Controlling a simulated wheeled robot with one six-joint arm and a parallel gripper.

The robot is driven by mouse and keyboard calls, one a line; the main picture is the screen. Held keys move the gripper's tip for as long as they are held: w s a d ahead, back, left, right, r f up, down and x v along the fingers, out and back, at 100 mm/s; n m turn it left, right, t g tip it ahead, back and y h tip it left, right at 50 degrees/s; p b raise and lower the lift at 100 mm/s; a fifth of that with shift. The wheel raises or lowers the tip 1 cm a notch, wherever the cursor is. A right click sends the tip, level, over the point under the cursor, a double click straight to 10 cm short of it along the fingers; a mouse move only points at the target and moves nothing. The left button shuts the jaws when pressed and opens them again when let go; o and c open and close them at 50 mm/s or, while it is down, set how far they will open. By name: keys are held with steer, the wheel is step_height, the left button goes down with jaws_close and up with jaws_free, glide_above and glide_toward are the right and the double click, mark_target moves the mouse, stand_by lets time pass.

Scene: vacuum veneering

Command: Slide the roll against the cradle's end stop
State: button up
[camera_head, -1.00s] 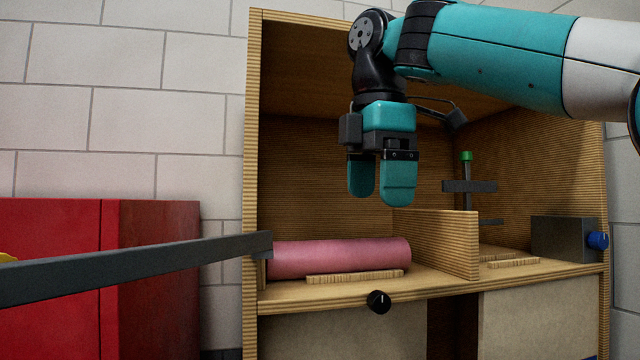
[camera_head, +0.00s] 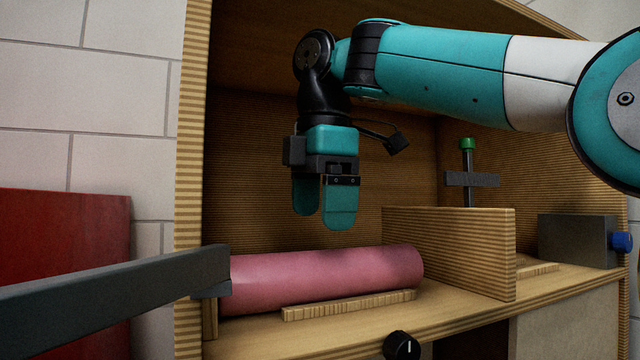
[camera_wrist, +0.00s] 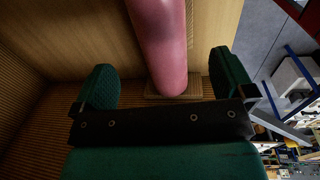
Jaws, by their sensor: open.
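The pink roll (camera_head: 325,278) lies on its side on the wooden shelf, behind a low wooden cradle strip (camera_head: 350,305). Its right end is near an upright wooden panel (camera_head: 460,255); whether they touch I cannot tell. A grey bar partly covers its left end. My gripper (camera_head: 323,215) points down above the roll's middle, open and empty, apart from it. In the wrist view the roll (camera_wrist: 165,40) runs between the two fingers, with a wooden block (camera_wrist: 180,88) at its near end. I cannot tell which part is the end stop.
The grey bar (camera_head: 110,285) reaches in from the left to the roll's left end. A wooden cabinet side (camera_head: 192,150) stands left. A black knob (camera_head: 401,346) is at the shelf front.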

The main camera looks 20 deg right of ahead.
mark_target(316, 252)
steer(key=f+b, duration=0.1)
steer(key=f, duration=0.1)
steer(key=f+b, duration=0.1)
steer(key=f, duration=0.2)
steer(key=w+f+b, duration=0.1)
steer(key=f+b, duration=0.1)
steer(key=f, duration=0.1)
steer(key=c, duration=1.2)
steer(key=shift+a, duration=0.15)
steer(key=o, duration=1.2)
steer(key=r+p, duration=0.1)
steer(key=r, duration=0.2)
steer(key=r+p, duration=0.2)
steer(key=r, duration=0.2)
steer(key=s+r+p, duration=0.1)
steer(key=r+p, duration=0.1)
steer(key=r, duration=0.1)
steer(key=shift+s+r, duration=0.1)
steer(key=shift+r, duration=0.25)
steer(key=shift+s+r, duration=0.15)
steer(key=shift+r, duration=0.5)
